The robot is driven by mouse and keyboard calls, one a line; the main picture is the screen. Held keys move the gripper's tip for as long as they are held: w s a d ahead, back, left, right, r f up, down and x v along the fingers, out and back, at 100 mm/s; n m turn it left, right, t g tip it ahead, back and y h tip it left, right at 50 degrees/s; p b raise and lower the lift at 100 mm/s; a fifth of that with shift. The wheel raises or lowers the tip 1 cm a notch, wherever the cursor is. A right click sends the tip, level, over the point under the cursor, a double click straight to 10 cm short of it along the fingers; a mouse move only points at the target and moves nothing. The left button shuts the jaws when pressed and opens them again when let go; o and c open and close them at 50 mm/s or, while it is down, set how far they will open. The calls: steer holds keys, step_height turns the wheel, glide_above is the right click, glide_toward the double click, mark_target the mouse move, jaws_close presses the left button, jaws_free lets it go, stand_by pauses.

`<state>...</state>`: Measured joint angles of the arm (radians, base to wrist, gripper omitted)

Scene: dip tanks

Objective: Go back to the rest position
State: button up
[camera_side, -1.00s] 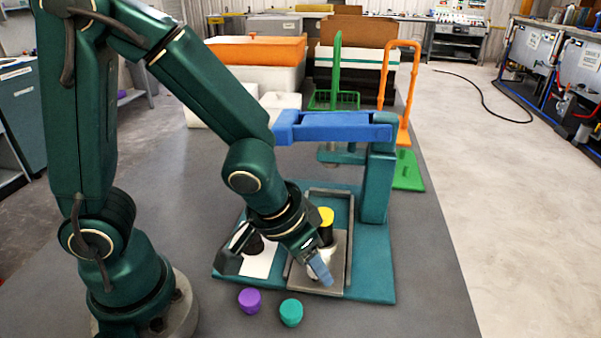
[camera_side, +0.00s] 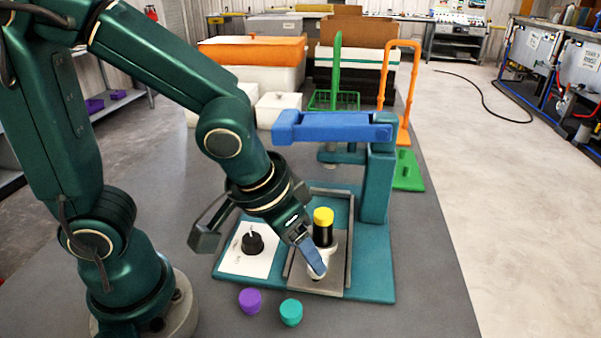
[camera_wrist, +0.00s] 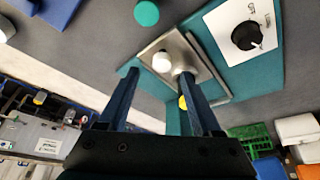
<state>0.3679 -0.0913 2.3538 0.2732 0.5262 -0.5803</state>
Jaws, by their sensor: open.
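The yellow cap shows partly behind a finger in the wrist view (camera_wrist: 182,103).
A black knob (camera_side: 253,243) sits on a white panel (camera_side: 235,262) beside the tray. A blue arm (camera_side: 335,127) overhangs the stand. Purple (camera_side: 250,300) and teal (camera_side: 291,312) caps lie in front. White bins (camera_side: 278,105) and green and orange racks stand behind.

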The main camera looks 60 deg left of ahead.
stand_by(0.3)
steer(key=a+r+n+t, duration=0.2)
steer(key=a+r, duration=0.3)
steer(key=r, duration=0.1)
steer(key=s+m, duration=0.2)
steer(key=s, duration=0.4)
steer(key=shift+a+r+g, duration=0.15)
steer(key=shift+r+g, duration=0.1)
steer(key=shift+g, duration=0.15)
stand_by(0.9)
